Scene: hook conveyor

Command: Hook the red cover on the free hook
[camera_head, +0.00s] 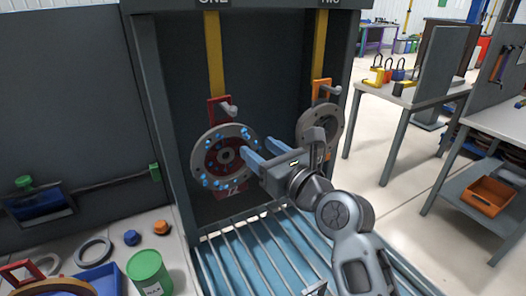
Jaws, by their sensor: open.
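The red cover is a round grey disc (240,134) with blue dots around its face, a red bracket on top and red below. It is upright in front of the left yellow strap. Its bracket is at the left grey hook (229,111) and appears to be around it; whether the hook bears its weight I cannot tell. My gripper (257,153) is open at the disc's right edge, its blue fingers apart. Whether they touch the disc is unclear. A second grey disc with an orange bracket (321,87) hangs at the right hook (333,89), partly hidden by my gripper.
A dark frame surrounds the hooks, with a slatted blue conveyor (262,256) below. At lower left are a green can (149,275), a blue tray (98,280), rings, and another disc with a red handle (22,271). A table (398,98) stands at right.

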